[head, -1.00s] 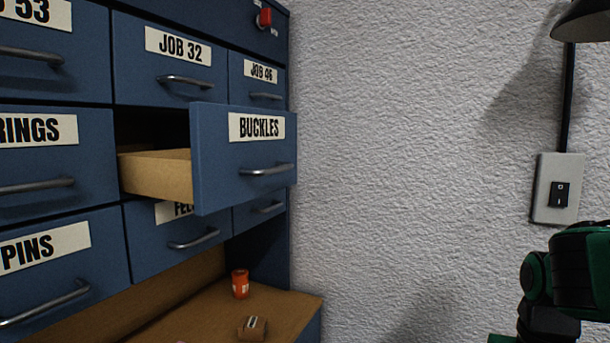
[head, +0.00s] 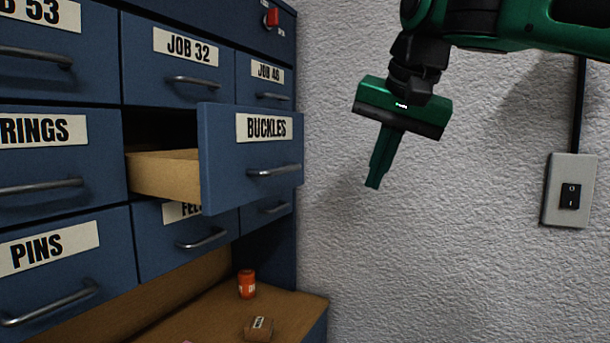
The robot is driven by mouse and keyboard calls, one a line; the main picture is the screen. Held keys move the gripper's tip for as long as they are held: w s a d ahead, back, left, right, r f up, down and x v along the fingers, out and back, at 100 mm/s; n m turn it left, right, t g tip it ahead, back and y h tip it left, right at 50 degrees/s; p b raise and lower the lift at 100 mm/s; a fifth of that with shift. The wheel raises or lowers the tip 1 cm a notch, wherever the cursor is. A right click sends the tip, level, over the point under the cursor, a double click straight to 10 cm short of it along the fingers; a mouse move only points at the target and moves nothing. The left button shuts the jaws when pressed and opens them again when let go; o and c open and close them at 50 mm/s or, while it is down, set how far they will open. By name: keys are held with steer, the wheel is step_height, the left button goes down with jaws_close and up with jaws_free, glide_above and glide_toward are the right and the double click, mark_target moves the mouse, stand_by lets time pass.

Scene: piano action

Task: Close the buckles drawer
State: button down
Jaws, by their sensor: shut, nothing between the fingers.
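The buckles drawer (head: 225,175) is pulled well out of the blue cabinet. Its blue front carries a white BUCKLES label (head: 264,127) and a grey bar handle (head: 273,171). Its bare wooden side (head: 165,173) shows at the left; its inside is hidden from here. My green and black gripper (head: 374,183) is to the right of the drawer front, in front of the white wall, pointing down and left. Its fingers are together and empty, apart from the drawer in the picture.
Shut drawers surround it, among them JOB 32 (head: 180,80), PINS (head: 60,265) and a felt-like label partly hidden below. An orange jar (head: 246,284) and a small brown box (head: 258,329) stand on the wooden shelf (head: 205,318). A light switch (head: 570,191) is on the right wall.

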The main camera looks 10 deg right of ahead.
steer(key=a+r+t+y, duration=0.1)
steer(key=a+r, duration=0.5)
steer(key=r, duration=0.1)
steer(key=w+a+f, duration=0.4)
steer(key=w+f, duration=0.3)
steer(key=shift+w+a+f, duration=0.15)
steer(key=shift+a+f, duration=0.15)
steer(key=shift+f, duration=0.05)
